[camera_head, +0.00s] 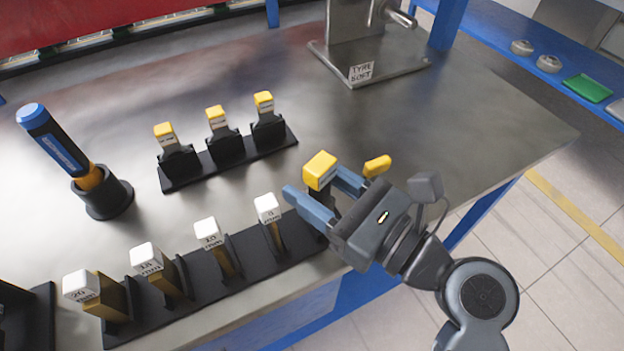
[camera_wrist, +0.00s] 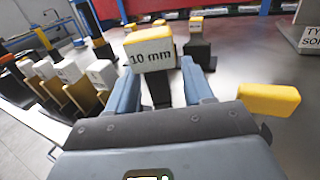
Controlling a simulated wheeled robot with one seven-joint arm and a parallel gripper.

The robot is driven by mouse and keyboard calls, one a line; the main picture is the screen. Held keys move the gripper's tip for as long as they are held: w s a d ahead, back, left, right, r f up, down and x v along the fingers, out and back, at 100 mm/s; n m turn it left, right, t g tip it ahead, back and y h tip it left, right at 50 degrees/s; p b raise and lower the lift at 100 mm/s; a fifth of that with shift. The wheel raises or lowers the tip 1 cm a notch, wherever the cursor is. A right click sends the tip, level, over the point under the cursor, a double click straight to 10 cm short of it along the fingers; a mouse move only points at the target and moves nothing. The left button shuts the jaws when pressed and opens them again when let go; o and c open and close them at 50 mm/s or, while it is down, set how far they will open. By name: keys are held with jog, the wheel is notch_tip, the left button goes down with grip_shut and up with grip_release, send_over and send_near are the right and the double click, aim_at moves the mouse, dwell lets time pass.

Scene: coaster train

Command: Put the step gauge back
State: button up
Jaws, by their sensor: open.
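A yellow-capped block marked "10 mm" (camera_wrist: 152,52) with a dark stem stands between the two blue fingers of my gripper (camera_wrist: 162,82). In the head view the same yellow-capped block (camera_head: 320,169) shows between the open fingers of my gripper (camera_head: 322,186), past the right end of the white-capped row. The fingers flank it with gaps visible in the wrist view. Its lower end is mostly hidden by my gripper. I cannot tell whether it sits in a slot. A second yellow piece (camera_head: 377,166) shows just right of my gripper, also in the wrist view (camera_wrist: 268,99).
A black front rack (camera_head: 200,310) holds several white-capped gauges. A black back rack (camera_head: 225,168) holds three yellow-capped pieces. A blue-handled tool (camera_head: 52,138) stands in a black holder at left. A metal stand (camera_head: 371,72) is at the back.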

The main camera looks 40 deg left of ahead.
jog(key=d, duration=1.1)
jog(key=s+d+f+t+h, duration=0.2)
jog(key=d+f+t+h, duration=0.5)
jog(key=d+f, duration=0.4)
jog(key=s+d+f+n+t+h, duration=0.4)
jog(key=s+d+f+h, duration=0.15)
jog(key=d, duration=0.25)
jog(key=s+d+r+n+t+h, duration=0.3)
jog(key=s+d+r+n+h, duration=0.2)
jog(key=s+d+r+n, duration=0.4)
jog(key=s+r+n, duration=0.2)
jog(key=s+n, duration=0.3)
jog(key=shift+s+d+r+t, duration=0.15)
jog(key=shift+s+r+t, duration=0.15)
jog(key=shift+t, duration=0.1)
